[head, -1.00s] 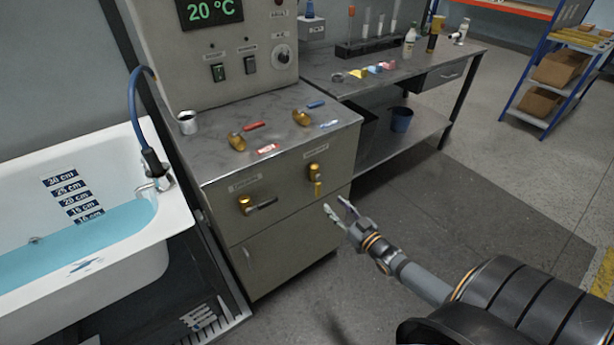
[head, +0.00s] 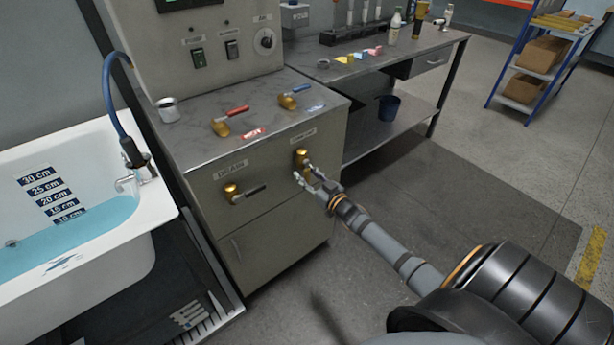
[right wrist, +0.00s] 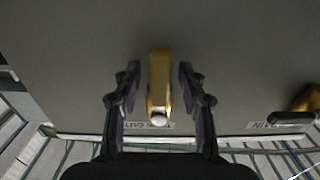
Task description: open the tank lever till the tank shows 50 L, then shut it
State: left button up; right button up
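The tank lever is a brass valve (head: 301,156) with a yellow handle, on the right of the cabinet's front under a small label. In the right wrist view its yellow handle (right wrist: 159,85) points at the label, partly covering its text, which ends in "OUT". My right gripper (head: 306,178) is at this handle in the head view. In the right wrist view the right gripper (right wrist: 160,82) is open, with one finger on each side of the handle and a gap on both sides. My left gripper is not in view. No litre reading is in view.
The drain lever (head: 243,193) is on the same front, to the left. Red (head: 230,120) and blue (head: 292,97) levers and a metal cup (head: 168,110) are on the cabinet top. A bathtub (head: 120,236) with blue water stands left. The floor at right is clear.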

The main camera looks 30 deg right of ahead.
jog(key=c, duration=0.7)
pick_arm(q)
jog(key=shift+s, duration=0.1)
pick_arm(e)
grip_shut()
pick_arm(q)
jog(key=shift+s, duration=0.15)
